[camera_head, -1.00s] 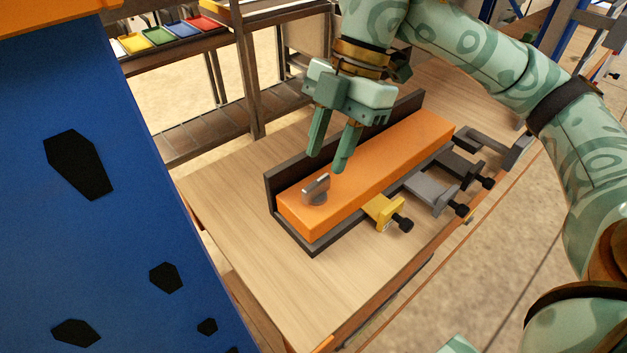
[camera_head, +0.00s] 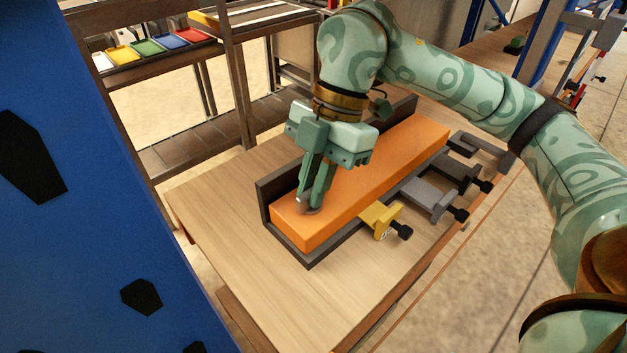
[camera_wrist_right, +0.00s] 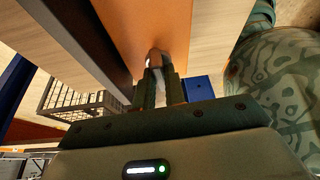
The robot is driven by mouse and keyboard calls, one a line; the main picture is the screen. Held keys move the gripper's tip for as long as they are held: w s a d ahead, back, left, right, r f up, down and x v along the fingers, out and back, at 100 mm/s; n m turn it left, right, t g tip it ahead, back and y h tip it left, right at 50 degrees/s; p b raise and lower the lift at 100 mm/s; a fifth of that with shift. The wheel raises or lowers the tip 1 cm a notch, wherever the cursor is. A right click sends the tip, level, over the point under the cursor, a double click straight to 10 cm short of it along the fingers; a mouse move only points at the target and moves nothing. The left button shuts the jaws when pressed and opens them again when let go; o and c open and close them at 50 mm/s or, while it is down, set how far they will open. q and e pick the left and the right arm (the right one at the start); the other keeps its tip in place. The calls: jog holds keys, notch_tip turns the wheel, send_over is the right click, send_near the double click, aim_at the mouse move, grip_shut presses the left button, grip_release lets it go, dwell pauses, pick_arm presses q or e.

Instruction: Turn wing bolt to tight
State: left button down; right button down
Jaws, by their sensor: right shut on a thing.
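The wing bolt (camera_head: 304,207) sits on top of the near left end of a long orange block (camera_head: 372,170). Only a small grey part of it shows between the fingers. My right gripper (camera_head: 313,208) points down over that end and is shut on the wing bolt. In the right wrist view the bolt's rounded end (camera_wrist_right: 154,58) shows between the two fingertips (camera_wrist_right: 158,72), against the orange face. How far the bolt is turned cannot be told. My left gripper is not in view.
The block lies in a dark angled fixture (camera_head: 309,258) on a wooden table (camera_head: 225,215). A yellow clamp (camera_head: 381,217) and grey clamps (camera_head: 432,196) line its right side. A shelf with coloured trays (camera_head: 147,46) stands behind. The table's front left is clear.

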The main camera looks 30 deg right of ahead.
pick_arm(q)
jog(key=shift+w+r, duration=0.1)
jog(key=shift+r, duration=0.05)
